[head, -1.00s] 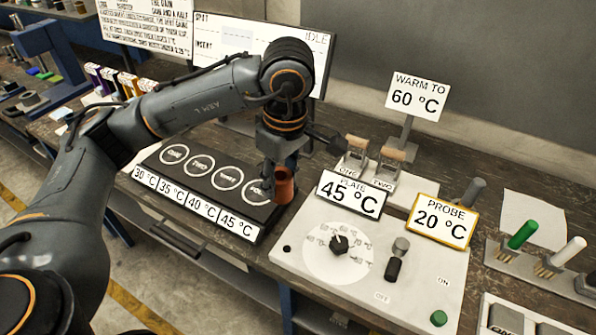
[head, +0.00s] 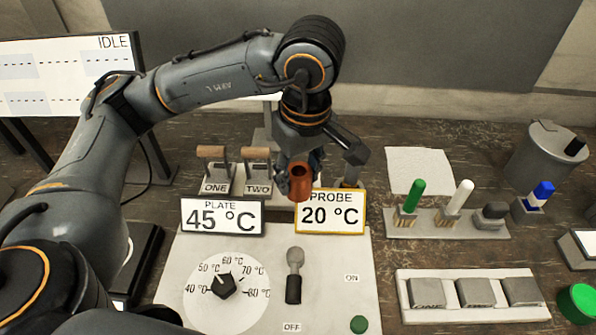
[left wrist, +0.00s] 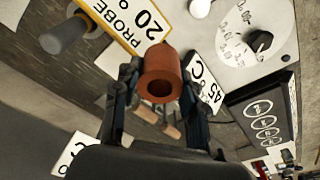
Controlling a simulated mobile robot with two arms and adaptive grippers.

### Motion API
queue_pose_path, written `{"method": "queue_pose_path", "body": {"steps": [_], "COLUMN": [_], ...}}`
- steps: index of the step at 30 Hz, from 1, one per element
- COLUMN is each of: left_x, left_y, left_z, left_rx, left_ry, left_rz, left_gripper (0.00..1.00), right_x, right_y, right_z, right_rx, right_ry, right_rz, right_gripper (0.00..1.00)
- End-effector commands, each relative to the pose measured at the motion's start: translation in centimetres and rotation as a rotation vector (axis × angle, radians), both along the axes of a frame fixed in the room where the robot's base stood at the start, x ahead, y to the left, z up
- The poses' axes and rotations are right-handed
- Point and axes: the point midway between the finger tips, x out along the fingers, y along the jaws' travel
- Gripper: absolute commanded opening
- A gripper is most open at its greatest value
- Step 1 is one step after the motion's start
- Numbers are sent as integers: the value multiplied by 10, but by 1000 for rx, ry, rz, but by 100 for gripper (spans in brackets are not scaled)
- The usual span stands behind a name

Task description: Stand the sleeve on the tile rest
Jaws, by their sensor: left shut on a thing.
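The sleeve (head: 300,184) is a copper-brown hollow tube. My right gripper is not in view.
The PROBE sign (head: 331,212), PLATE sign (head: 222,216) and dial panel (head: 335,290) are below the gripper. Two wooden-handled blocks (head: 235,170) stand left of it. A rack with green and white sticks (head: 447,226) is before the white square; a grey canister (head: 543,160) stands right.

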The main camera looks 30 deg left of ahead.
Motion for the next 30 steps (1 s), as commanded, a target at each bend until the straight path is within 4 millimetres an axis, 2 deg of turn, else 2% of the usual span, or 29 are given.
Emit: {"method": "queue_pose_path", "body": {"steps": [9, 15, 25, 30], "left_x": [68, 95, 115, 113], "left_y": [34, 48, 58, 56], "left_z": [-35, -68, -96, -118], "left_rx": [-1, 1, 2, 1], "left_ry": [8, 6, 3, 3], "left_rz": [7, 4, 3, 1], "left_gripper": [0, 0, 0, 0], "right_x": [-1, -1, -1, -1], "right_y": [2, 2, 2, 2], "right_z": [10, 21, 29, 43], "right_rx": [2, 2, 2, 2], "right_ry": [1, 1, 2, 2], "right_rz": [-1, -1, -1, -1], "right_gripper": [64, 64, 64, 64]}}
